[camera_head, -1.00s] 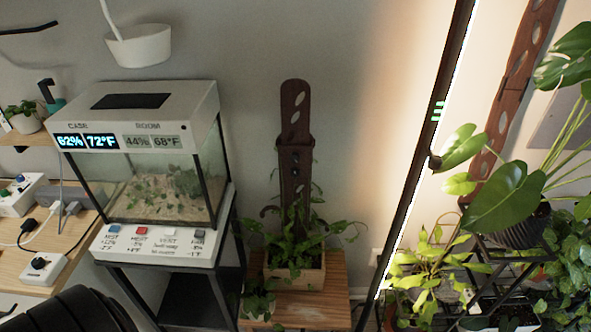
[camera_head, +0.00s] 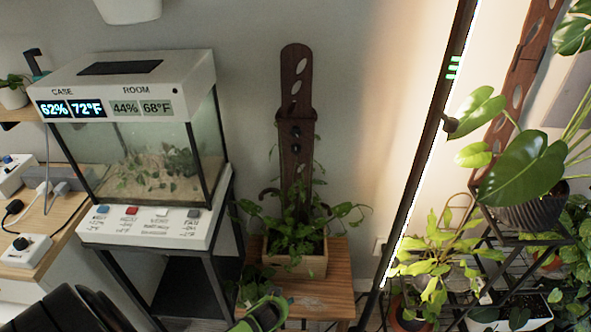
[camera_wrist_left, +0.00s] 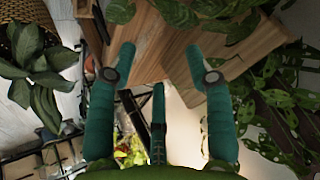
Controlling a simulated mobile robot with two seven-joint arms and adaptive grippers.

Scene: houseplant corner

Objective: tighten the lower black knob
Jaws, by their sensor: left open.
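The lower black knob (camera_head: 296,149) is small and sits on the front of a dark wood plank (camera_head: 296,85) that stands upright in a wooden planter. A second black knob (camera_head: 295,133) is just above it. My left gripper (camera_wrist_left: 163,75) is open and empty in the left wrist view, with teal fingers spread apart near a wooden surface and leaves. A green part of it (camera_head: 262,314) shows at the bottom edge of the head view, below and in front of the planter, well away from the knob. My right gripper is not in view.
The planter (camera_head: 312,266) with trailing leaves stands on a small wooden table (camera_head: 325,291). A glass case (camera_head: 145,160) on a black stand is to the left. A slanted black light pole (camera_head: 425,150) and leafy plants are to the right. The wall beside the plank is clear.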

